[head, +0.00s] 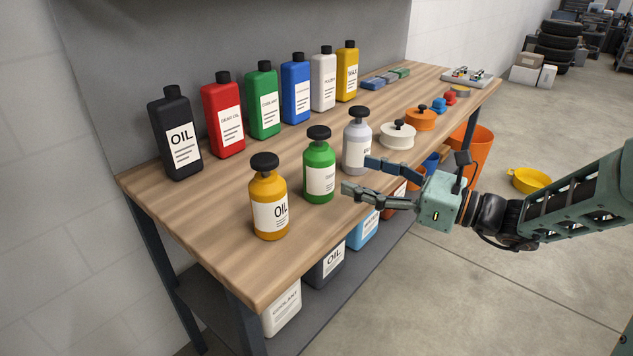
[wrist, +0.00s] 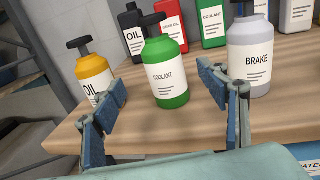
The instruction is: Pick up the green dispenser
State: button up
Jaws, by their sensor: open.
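The green dispenser (head: 319,168) stands upright on the wooden workbench, a round green bottle with a black pump top and a white label. It stands between the yellow oil dispenser (head: 268,203) and the grey brake dispenser (head: 356,142). In the wrist view the green dispenser (wrist: 165,75) shows beyond and between my fingers, its label reading COOLANT. My gripper (head: 357,176) is open and empty, at the bench's front edge to the right of the green dispenser in the head view. The fingers point toward the bench and appear apart from the green dispenser.
Black, red, green, blue, white and yellow flat bottles line the back of the workbench (head: 220,258). White (head: 397,136) and orange (head: 420,119) round items sit further right. A lower shelf (head: 310,310) holds containers. Bare wood lies between the two rows.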

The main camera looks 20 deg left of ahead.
aim_at(319, 161)
jog(key=x, duration=0.3)
jog(key=b+x, duration=0.1)
jog(key=x, duration=0.3)
jog(key=b+x, duration=0.1)
jog(key=x, duration=0.2)
jog(key=shift+w+a+f, duration=0.1)
jog(key=shift+a+f, duration=0.05)
jog(key=shift+f, duration=0.15)
jog(key=shift+c, duration=0.4)
jog(key=c, duration=1.5)
jog(key=shift+r, duration=0.1)
jog(key=shift+c, duration=0.5)
jog(key=shift+r, duration=0.1)
